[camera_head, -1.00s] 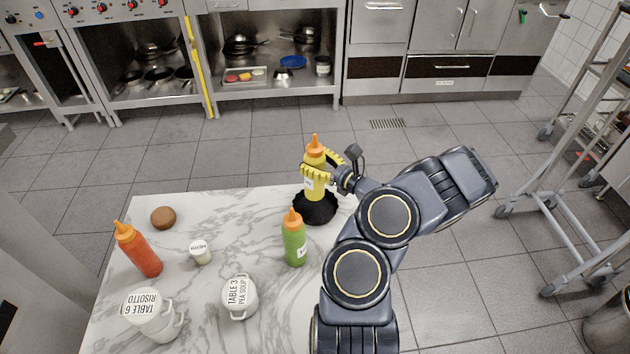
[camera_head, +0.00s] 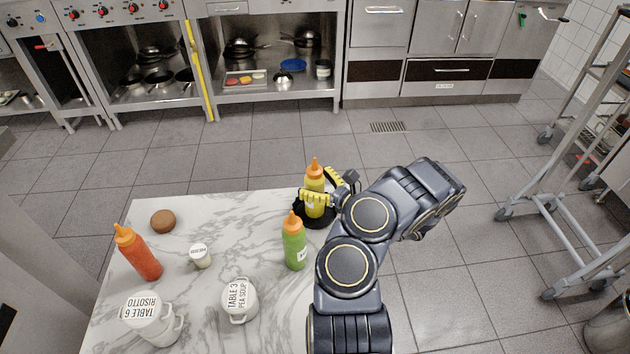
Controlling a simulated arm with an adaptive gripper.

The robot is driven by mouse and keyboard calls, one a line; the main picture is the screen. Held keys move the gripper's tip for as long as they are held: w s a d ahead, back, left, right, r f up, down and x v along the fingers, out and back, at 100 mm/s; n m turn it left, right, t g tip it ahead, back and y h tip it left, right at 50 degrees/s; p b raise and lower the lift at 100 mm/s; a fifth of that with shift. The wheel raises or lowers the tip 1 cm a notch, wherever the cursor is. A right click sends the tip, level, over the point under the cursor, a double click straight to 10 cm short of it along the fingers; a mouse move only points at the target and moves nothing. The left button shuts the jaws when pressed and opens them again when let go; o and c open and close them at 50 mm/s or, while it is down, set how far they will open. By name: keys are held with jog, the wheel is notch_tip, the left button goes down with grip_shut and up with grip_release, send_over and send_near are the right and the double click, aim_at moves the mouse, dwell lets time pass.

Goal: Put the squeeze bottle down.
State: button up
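The yellow squeeze bottle (camera_head: 314,181) with an orange nozzle is upright at the far right corner of the marble table (camera_head: 265,203). My gripper (camera_head: 320,192) is shut on it, its yellow fingers on either side of the body. The bottle's lower end is at a round black dish (camera_head: 301,217) on the table. My fingers and arm hide part of the dish, and I cannot tell whether the bottle touches it.
A green bottle (camera_head: 294,245) stands just in front of the dish. A red bottle (camera_head: 140,254), a brown round item (camera_head: 163,221), a small white shaker (camera_head: 201,259) and two labelled white pots (camera_head: 240,304) (camera_head: 152,322) stand further left. The table's middle has bare marble.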

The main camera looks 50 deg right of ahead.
dwell(0.3)
jog(key=shift+r, duration=0.2)
jog(key=s, duration=1.2)
